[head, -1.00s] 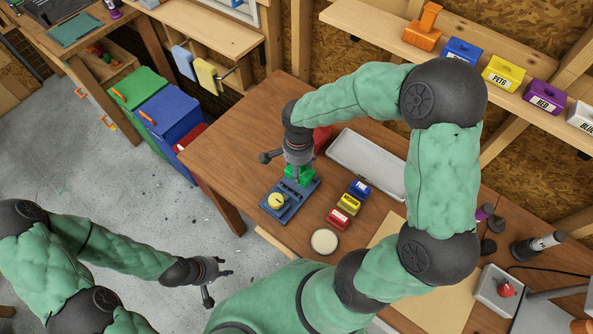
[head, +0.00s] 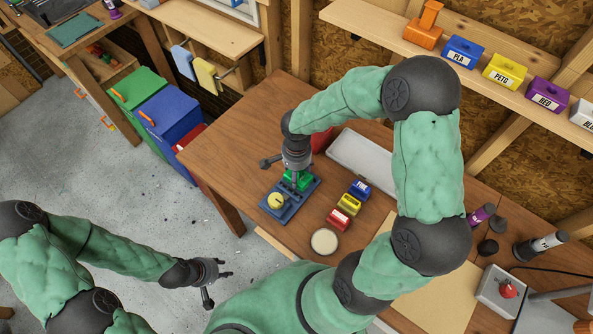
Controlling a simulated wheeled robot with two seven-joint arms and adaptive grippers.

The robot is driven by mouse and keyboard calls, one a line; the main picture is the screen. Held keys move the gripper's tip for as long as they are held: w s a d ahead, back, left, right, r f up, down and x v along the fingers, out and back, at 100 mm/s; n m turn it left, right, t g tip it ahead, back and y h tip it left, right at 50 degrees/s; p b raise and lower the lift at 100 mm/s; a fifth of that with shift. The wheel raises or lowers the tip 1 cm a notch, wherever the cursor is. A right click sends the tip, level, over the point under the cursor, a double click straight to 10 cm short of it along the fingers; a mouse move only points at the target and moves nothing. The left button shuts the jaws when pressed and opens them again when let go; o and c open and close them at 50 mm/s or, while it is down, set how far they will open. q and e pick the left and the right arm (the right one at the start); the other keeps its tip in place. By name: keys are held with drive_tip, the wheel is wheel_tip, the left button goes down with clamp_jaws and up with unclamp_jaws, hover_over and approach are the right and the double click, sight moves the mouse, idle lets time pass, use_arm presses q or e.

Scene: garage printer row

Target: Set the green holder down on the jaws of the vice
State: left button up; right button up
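The green holder (head: 299,181) is below my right gripper (head: 298,174), which points down with its fingers at the holder's top and appears shut on it. The holder is over the far end of a blue device with a round yellow part, which looks like the vice (head: 285,213). I cannot tell whether the holder touches its jaws, as the gripper and holder cover them. My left gripper (head: 225,274) hangs empty over the floor at the lower left, away from the table, with its fingertips apart.
Small blue (head: 360,189), yellow (head: 349,204) and red (head: 338,218) boxes stand right of the vice, with a round pale disc (head: 324,241) in front. A grey tray (head: 362,160) lies behind. The wooden table (head: 225,150) is clear at left.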

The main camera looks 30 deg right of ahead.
drive_tip(key=shift+f+b, duration=0.4)
drive_tip(key=shift+b, duration=0.05)
drive_tip(key=o, duration=1.2)
drive_tip(key=shift+r+p, duration=0.65)
drive_tip(key=shift+p, duration=0.2)
wheel_tip(320, 180, up, 12)
drive_tip(key=shift+p, duration=0.65)
